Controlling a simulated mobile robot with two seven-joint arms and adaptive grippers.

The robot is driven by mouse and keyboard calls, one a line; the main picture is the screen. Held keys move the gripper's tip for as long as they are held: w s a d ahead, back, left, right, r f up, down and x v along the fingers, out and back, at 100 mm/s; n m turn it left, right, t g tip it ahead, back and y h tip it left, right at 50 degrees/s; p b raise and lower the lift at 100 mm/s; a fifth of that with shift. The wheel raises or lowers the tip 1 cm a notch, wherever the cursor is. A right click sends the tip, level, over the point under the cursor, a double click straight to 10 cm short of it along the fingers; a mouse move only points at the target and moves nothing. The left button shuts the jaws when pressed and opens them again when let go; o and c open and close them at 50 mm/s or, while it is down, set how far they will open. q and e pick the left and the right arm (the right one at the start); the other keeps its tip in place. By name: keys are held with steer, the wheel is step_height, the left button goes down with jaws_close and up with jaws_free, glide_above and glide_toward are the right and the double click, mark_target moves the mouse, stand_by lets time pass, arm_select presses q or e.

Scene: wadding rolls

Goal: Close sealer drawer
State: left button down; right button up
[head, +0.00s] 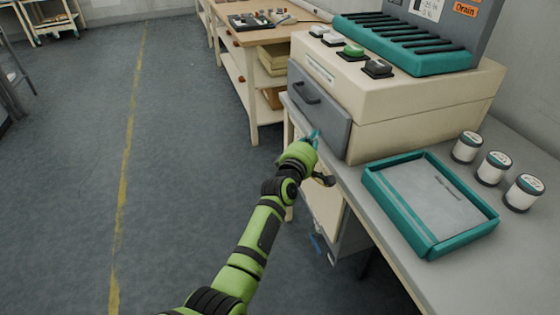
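The sealer (430,97) is a cream machine with a teal slotted rack on top, on the grey bench. Its grey drawer (326,112) is on the side facing left, with a dark handle (305,92). The drawer front looks close to the cream body; I cannot tell whether a gap is left. My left gripper (314,137), at the end of the green arm, is by the lower edge of the drawer front, below the handle. Its fingers are small and partly hidden, so contact and opening are unclear. My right gripper is not in view.
A teal-rimmed tray (483,215) lies on the bench in front of the sealer. A wooden shelf table (249,62) stands behind. The floor at left is clear, with a yellow line.

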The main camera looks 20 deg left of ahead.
arm_select(q)
steer(key=s+a+p, duration=0.3)
steer(key=s+p, duration=0.4)
steer(key=s, duration=0.3)
steer(key=s+a+f+m+g, duration=0.1)
steer(key=s+f+m+g, duration=0.2)
steer(key=s+f, duration=0.6)
steer(key=s+a+f+m+g+y, duration=0.1)
steer(key=s+f+m+g, duration=0.3)
steer(key=f, duration=1)
steer(key=s+a+f+m+g, duration=0.1)
steer(key=s+f+m+g, duration=0.15)
steer(key=s+f, duration=0.75)
steer(key=s+a+f+m+g, duration=0.2)
steer(key=s+f, duration=0.3)
steer(key=s, duration=0.5)
steer(key=s+a+f+m+g+y, duration=0.1)
steer(key=s+a+f+m+g, duration=0.1)
steer(key=s, duration=0.9)
steer(key=s+a+f+m+g+y, duration=0.1)
steer(key=s+a+f+m+g, duration=0.2)
steer(key=s+f, duration=0.5)
steer(key=s+a+m, duration=0.1)
steer(key=s+m, duration=0.1)
steer(key=s, duration=0.1)
steer(key=shift+a, duration=0.3)
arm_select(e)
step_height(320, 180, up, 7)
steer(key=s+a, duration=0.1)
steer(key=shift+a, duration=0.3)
